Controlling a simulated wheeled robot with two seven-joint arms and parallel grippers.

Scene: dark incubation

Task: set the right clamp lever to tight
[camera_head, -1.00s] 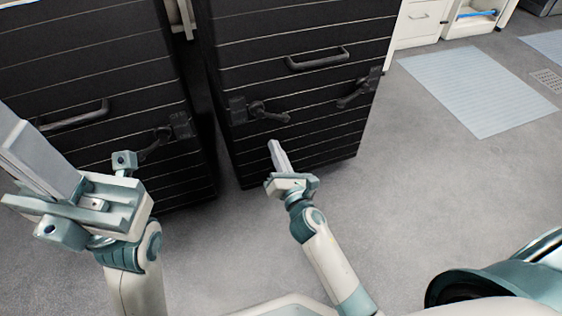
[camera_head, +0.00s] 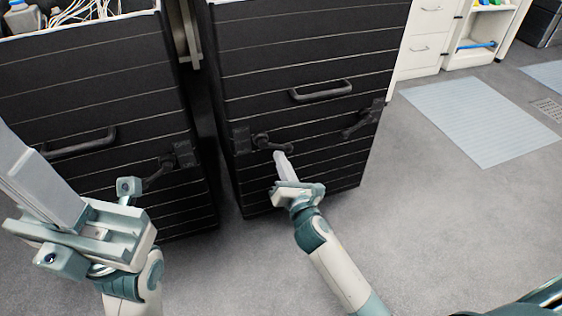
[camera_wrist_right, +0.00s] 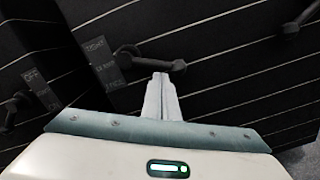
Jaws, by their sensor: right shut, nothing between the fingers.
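The black cabinet on the right (camera_head: 300,55) carries two dark clamp levers. Its left lever (camera_head: 264,141) has a plate (camera_head: 241,138) at its pivot and its arm points right, slightly down; the right lever (camera_head: 358,124) is at the far edge. My right gripper (camera_head: 279,155) is shut and empty, its tips just under the end of the left lever. In the right wrist view the fingertips (camera_wrist_right: 161,76) are at that lever's knob (camera_wrist_right: 179,67); contact is unclear. My left gripper (camera_head: 18,155) is raised at the left.
A handle (camera_head: 320,90) is above the right cabinet's levers. A narrow gap separates the cabinets. The grey floor (camera_head: 430,230) at the right is clear.

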